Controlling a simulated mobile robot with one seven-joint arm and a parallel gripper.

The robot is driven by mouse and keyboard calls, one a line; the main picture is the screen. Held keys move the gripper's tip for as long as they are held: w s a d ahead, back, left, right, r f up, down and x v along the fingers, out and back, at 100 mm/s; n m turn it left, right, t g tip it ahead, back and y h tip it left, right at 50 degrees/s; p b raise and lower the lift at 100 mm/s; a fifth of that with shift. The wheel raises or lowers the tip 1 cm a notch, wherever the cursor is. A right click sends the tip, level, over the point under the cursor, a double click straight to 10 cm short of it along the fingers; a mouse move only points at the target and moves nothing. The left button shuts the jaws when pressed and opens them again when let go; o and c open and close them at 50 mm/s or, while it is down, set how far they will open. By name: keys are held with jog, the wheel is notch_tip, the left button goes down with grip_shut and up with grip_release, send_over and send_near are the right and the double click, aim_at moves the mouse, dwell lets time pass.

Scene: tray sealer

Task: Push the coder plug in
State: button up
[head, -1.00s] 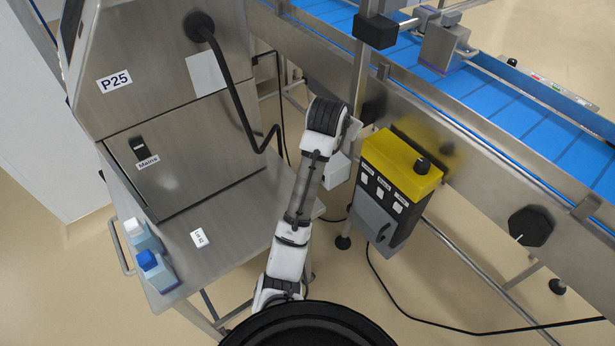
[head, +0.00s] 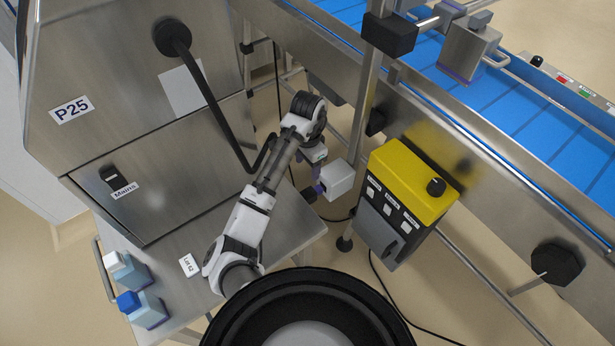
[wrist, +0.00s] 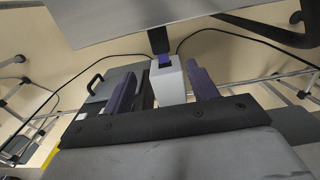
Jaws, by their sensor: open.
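The coder plug appears to be the dark block with a blue band (wrist: 158,42) at the end of a pale grey box in the wrist view. In the head view it is the dark block (head: 309,195) on the left of that pale box (head: 340,178). How deep it sits is not clear. My gripper (head: 318,184) hangs down by the plug and box. In the wrist view my gripper (wrist: 163,92) is open, its purple fingers left and right of the pale box (wrist: 168,82). I see no grip on anything; contact cannot be told.
A yellow-topped control box (head: 410,180) stands close right of the pale box. The blue conveyor (head: 500,100) runs behind, with an upright post near my arm. The steel table (head: 290,225) with bottles and the P25 cabinet (head: 130,110) are left. Cables cross the floor.

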aim_at(307, 193)
notch_tip(307, 193, down, 14)
jog(key=b, duration=1.2)
jog(key=shift+s+r, duration=0.15)
jog(key=shift+r, duration=0.1)
